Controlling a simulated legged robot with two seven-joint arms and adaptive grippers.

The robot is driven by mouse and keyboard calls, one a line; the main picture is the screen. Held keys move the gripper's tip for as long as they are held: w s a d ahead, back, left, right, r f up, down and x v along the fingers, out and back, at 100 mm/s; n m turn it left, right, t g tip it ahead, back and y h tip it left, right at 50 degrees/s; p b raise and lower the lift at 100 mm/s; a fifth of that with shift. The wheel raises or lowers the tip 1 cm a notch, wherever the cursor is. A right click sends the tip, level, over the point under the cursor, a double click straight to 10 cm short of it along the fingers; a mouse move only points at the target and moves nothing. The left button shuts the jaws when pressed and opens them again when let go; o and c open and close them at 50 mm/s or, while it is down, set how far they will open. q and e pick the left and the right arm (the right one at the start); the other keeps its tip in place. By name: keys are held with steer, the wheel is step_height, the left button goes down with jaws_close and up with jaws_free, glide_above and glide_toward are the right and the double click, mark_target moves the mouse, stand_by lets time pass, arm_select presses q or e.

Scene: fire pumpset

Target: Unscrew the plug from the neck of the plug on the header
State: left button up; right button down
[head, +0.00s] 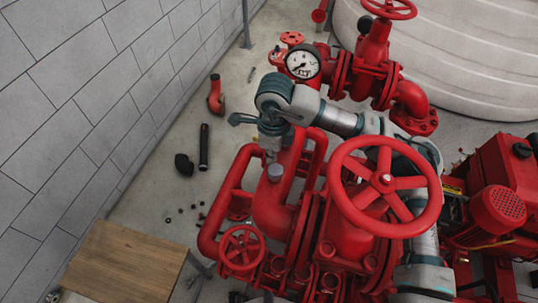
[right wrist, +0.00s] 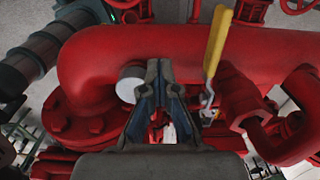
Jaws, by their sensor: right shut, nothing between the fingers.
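The plug is a pale grey round cap (head: 277,172) on top of the red header pipe (head: 270,208) in the head view. In the right wrist view the plug (right wrist: 130,84) shows just left of the fingers, partly covered by the left one. My right gripper (head: 270,157) is at the end of the grey arm, close above the plug in the head view. Its fingers (right wrist: 158,66) are shut with nothing between them, beside the plug; I cannot tell whether they touch it. The plug's neck is hard to make out. My left gripper is not in view.
A large red handwheel (head: 384,181) stands right of the header, and a smaller one (head: 241,247) is below. A pressure gauge (head: 303,64) is behind. A yellow lever (right wrist: 216,40) rises right of the fingers. Loose pipe pieces (head: 204,147) lie on the floor.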

steer(key=shift+s+d+f, duration=0.1)
steer(key=shift+s+d, duration=0.15)
steer(key=shift+d, duration=0.05)
steer(key=n, duration=0.4)
steer(key=shift+s+d, duration=0.1)
steer(key=shift+d, duration=0.25)
steer(key=shift+a+n, duration=0.1)
steer(key=shift+n, duration=0.3)
steer(key=n, duration=0.4)
steer(key=shift+a+n, duration=0.25)
steer(key=shift+n, duration=0.05)
